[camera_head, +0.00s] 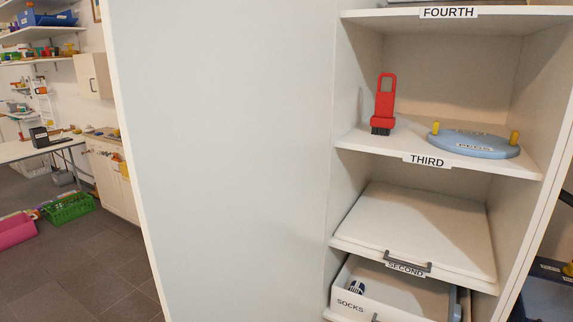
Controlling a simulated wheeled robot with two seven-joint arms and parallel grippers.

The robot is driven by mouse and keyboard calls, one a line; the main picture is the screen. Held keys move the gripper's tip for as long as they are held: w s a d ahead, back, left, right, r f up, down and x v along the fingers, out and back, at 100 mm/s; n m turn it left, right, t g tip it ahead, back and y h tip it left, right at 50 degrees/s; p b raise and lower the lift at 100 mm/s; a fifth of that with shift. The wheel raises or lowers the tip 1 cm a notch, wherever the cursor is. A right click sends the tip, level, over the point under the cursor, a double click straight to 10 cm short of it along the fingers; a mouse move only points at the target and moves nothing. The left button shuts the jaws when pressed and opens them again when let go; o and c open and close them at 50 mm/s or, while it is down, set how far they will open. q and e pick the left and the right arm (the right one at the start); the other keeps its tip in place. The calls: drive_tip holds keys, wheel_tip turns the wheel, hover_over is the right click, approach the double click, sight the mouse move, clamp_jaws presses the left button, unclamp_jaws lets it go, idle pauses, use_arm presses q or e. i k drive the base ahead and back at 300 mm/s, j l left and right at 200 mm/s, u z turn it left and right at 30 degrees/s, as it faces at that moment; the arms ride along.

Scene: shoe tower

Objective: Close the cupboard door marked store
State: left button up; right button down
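A tall plain white panel (225,150) fills the middle left of the head view. It looks like a cupboard door standing open, with its free edge at the left and its other side meeting the shelf unit. No "store" label shows on the face I see. To its right is the open white shelf unit (336,110), with shelves labelled FOURTH, THIRD and SECOND. Neither of my grippers is in view.
A red brush (384,104) and a blue pegs board (474,144) are on the THIRD shelf. A SOCKS drawer (350,305) is at the bottom. A green crate (69,208) and a pink bin (15,230) stand on the floor at left. Dark floor is clear beside the panel.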

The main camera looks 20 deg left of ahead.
sight(223, 107)
drive_tip(key=j+z, duration=0.25)
drive_tip(key=j, duration=0.4)
drive_tip(key=j+z, duration=0.25)
drive_tip(key=j, duration=0.4)
drive_tip(key=j+z, duration=0.25)
drive_tip(key=j, duration=0.4)
drive_tip(key=k+j+z, duration=0.25)
drive_tip(key=j, duration=0.4)
drive_tip(key=i, duration=0.1)
